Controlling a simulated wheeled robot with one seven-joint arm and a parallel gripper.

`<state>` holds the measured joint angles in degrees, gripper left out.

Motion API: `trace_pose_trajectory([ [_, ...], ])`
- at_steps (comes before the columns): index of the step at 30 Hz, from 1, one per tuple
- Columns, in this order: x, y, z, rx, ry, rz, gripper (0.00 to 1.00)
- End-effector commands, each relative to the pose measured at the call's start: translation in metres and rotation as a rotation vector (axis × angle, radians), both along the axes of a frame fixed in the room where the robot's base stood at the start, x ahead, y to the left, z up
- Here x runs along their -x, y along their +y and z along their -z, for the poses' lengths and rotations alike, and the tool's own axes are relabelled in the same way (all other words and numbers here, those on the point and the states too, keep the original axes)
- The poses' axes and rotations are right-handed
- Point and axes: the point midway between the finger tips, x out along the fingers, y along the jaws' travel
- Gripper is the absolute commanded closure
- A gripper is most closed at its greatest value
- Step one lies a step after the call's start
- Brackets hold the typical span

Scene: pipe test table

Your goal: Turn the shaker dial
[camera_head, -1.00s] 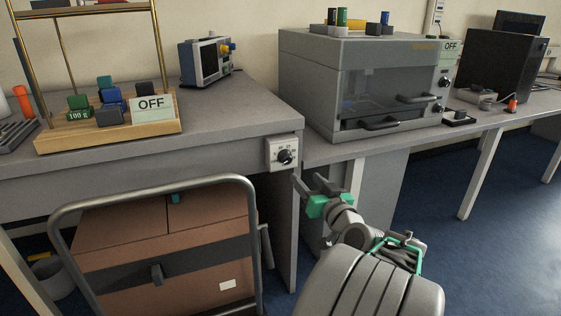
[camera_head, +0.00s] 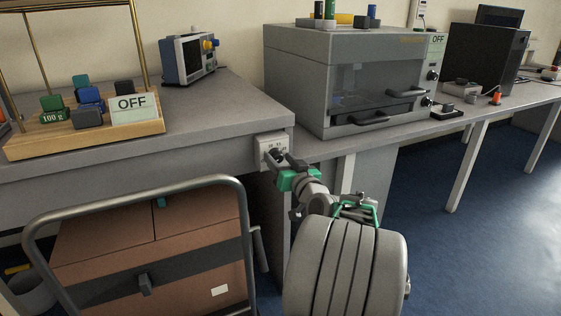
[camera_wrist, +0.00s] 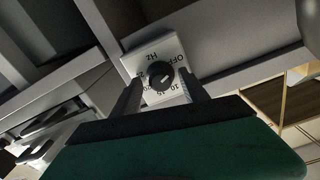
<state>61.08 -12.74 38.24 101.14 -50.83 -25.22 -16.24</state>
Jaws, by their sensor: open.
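The shaker dial (camera_wrist: 161,75) is a round black knob with a pale pointer line. It sits on a white plate (camera_wrist: 138,62) marked OFF, Hz and several numbers, fixed to the front of the left table near its right corner. The plate also shows in the head view (camera_head: 263,147), where my gripper partly hides the dial. My gripper (camera_head: 282,160) is at the plate, and in the wrist view (camera_wrist: 160,92) its two fingers are open. They point at the plate with the dial between and just beyond their tips. I cannot tell whether they touch it.
A wooden stand (camera_head: 90,138) with several weights and an OFF sign (camera_head: 133,107) is on the left table. A cart with brown boxes (camera_head: 100,240) stands below. A grey cabinet (camera_head: 300,85) is at the right. Blue floor (camera_head: 470,235) is clear at the right.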

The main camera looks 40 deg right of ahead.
Motion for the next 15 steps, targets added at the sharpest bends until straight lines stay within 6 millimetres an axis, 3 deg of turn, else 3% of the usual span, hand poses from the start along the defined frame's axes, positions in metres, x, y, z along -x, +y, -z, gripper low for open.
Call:
trace_pose_trajectory([
  [15, -0.0004, 0.0012, 0.0004, 0.0, 0.001, -0.002, 0.87],
])
